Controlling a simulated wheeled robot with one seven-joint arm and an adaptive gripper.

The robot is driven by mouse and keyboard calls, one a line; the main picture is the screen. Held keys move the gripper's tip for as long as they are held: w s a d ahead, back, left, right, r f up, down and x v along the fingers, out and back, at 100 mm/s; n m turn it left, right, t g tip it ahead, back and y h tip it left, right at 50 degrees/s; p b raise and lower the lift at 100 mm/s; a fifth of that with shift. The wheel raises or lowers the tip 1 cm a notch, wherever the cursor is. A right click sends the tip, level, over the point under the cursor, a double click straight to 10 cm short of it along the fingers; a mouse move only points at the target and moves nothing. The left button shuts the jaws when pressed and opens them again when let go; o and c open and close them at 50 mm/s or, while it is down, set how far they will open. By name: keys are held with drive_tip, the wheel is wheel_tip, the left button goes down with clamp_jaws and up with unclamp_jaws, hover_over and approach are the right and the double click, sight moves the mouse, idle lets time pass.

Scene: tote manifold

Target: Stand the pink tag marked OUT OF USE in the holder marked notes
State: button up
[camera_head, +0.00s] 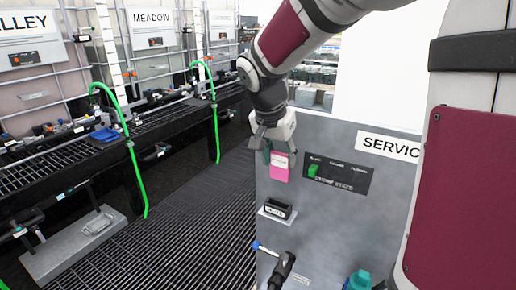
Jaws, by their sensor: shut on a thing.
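My gripper (275,135) is shut on the pink tag (280,168) and holds it upright, hanging below the fingers in front of the grey service panel. The print on the tag is too small to read. A small black holder (278,208) with a white label sits on a ledge on the panel, below the tag. Its label is too small to read for certain. The tag is above the holder and apart from it.
A black plate (337,174) with a green piece is on the panel right of the tag. A blue-tipped handle (275,257) and a teal bottle (358,281) are lower down. Green hoses (137,175) and a dark grated bench (60,157) stand left, over a grated floor.

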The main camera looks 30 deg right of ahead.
drive_tip(key=shift+f+b, duration=2.9)
drive_tip(key=shift+f, duration=2.2)
drive_tip(key=o, duration=1.2)
drive_tip(key=v, duration=1.2)
